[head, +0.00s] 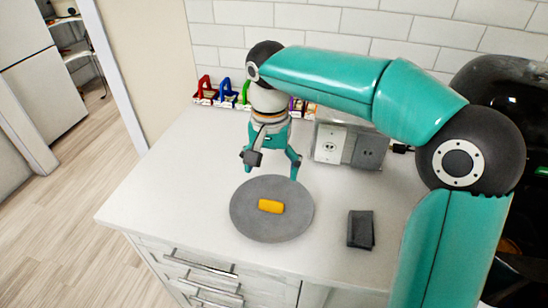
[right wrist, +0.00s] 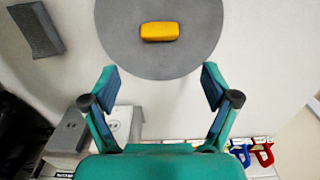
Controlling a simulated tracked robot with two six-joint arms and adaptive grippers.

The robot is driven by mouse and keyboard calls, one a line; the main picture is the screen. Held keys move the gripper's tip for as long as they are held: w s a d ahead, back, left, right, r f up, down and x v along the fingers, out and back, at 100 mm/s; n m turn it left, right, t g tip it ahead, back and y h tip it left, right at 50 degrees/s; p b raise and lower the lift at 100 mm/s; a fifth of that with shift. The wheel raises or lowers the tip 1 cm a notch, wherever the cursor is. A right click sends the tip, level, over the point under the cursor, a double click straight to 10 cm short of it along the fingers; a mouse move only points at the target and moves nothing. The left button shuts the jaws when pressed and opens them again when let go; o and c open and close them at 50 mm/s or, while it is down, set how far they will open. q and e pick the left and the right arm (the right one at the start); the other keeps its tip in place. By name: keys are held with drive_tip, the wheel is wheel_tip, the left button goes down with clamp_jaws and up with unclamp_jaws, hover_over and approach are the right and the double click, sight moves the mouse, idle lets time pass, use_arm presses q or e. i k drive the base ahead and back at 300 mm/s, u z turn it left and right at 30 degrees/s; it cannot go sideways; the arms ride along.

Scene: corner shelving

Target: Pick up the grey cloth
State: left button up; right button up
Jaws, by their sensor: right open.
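The grey cloth (head: 361,229) is a dark folded rectangle lying on the white counter, right of the round grey plate. It also shows at the upper left of the right wrist view (right wrist: 36,29). My right gripper (head: 271,168) is open and empty, above the counter just behind the plate. Its two fingers (right wrist: 160,88) show spread apart in the right wrist view, and the cloth lies outside them. My left gripper is in neither view.
A yellow block (head: 271,206) lies on the grey plate (head: 246,225). A grey double socket box (head: 349,147) stands by the tiled wall. Several coloured-handled items (head: 225,95) line the back. A black rounded object (head: 510,75) is at the far right. The counter's left part is clear.

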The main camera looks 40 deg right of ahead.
sight(361, 235)
drive_tip(key=k, duration=1)
